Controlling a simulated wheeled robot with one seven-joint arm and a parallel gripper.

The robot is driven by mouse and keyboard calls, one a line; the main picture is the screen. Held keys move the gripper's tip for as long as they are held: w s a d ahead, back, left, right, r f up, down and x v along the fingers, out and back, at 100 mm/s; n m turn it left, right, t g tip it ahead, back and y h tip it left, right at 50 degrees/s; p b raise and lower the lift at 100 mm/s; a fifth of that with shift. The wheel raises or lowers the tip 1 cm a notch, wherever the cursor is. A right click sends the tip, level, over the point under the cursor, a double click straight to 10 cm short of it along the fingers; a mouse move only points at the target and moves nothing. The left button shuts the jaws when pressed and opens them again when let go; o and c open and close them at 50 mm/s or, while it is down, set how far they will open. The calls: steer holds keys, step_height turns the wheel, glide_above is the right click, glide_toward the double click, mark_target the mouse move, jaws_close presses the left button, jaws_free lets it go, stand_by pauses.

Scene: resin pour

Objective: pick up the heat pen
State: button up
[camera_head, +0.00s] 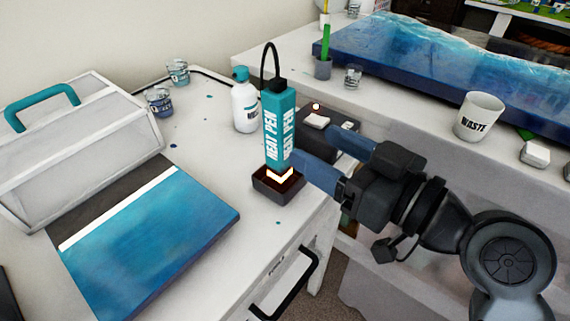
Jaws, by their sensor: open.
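The heat pen (278,128) is a teal upright block with white "HEAT PEN" lettering and a black cable looping from its top. Its glowing tip points down into a small dark holder (266,186) at the right edge of the white table. My gripper (318,152) comes in from the right with its two blue fingers pointing left at the pen. The fingers are spread apart. The nearer fingertip ends beside the pen's right side, low down. I cannot tell whether it touches the pen.
A white bottle (245,106) stands behind the pen. Two small cups (159,101) (178,72) stand further back. A blue resin panel (150,245) and a white case (75,140) fill the left. A drawer handle (285,285) juts out below. A waste cup (479,115) stands on the right bench.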

mark_target(269, 107)
steer(key=shift+w+a+r+n+g+y, duration=0.25)
steer(key=shift+a+r+n+y, duration=0.15)
steer(key=shift+a+r, duration=0.25)
steer(key=shift+w+a+r+n+g+y, duration=0.15)
steer(key=shift+a+r+n+g+y, duration=0.1)
steer(key=shift+a+r+n+y, duration=0.25)
steer(key=shift+w+a+r, duration=0.2)
steer(key=shift+a, duration=0.15)
steer(key=x, duration=0.2)
steer(key=p+x, duration=0.1)
steer(key=x, duration=0.3)
steer(key=shift+w, duration=0.55)
steer(key=c, duration=1.1)
